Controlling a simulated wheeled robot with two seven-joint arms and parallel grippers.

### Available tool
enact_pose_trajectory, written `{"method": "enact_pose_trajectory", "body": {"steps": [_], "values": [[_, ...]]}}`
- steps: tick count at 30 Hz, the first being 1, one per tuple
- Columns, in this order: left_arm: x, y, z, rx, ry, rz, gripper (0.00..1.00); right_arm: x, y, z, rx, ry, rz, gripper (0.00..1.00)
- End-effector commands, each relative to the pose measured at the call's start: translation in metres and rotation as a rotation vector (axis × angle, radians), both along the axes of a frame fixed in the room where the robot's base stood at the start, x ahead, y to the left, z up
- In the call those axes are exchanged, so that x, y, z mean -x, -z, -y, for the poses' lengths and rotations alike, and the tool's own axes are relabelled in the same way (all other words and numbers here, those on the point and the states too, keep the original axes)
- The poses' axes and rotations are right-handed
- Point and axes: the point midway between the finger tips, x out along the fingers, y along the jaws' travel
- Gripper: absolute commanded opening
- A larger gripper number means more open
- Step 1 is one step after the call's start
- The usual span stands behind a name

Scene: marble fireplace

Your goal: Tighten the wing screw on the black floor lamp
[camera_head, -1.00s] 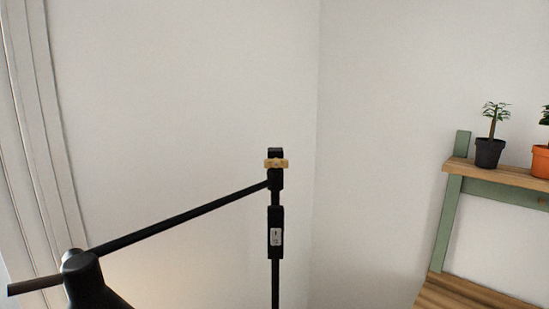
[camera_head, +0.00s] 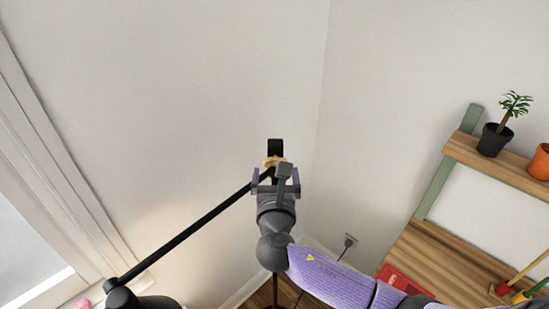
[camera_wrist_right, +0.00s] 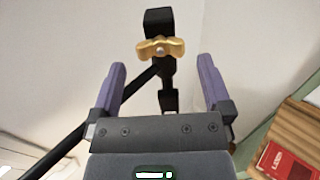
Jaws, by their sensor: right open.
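The black floor lamp (camera_head: 192,233) stands in the corner, with its arm slanting down left to a dark shade (camera_head: 140,300). A gold wing screw (camera_head: 274,161) sits near the top of its post; in the right wrist view the wing screw (camera_wrist_right: 160,47) shows whole, its wings roughly level. My right gripper (camera_head: 276,174) is in front of the post in the head view, just below the screw and partly hiding it. In the right wrist view the gripper (camera_wrist_right: 163,78) is open and empty, with its fingers apart on either side of the post and the screw beyond their tips. My left gripper is not in view.
A green and wooden shelf (camera_head: 462,146) with potted plants (camera_head: 493,139) stands at the right. A red box (camera_head: 402,281) lies on its lower board. A window (camera_head: 35,265) is at the left. A wall outlet with a plug (camera_head: 349,241) is behind my right arm.

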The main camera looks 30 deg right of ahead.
Motion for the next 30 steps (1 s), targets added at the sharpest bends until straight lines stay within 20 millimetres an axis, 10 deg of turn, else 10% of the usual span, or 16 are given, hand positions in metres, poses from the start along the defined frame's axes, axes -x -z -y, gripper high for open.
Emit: {"method": "enact_pose_trajectory", "body": {"steps": [17,28,30], "values": [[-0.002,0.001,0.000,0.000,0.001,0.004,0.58,-0.034,0.001,0.016,-0.005,0.000,-0.002,0.98],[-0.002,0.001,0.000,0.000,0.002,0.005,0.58,-0.033,0.001,0.016,-0.005,-0.001,-0.002,0.20],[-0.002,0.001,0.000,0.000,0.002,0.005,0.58,-0.033,0.001,0.016,-0.005,-0.001,-0.002,0.18]]}}
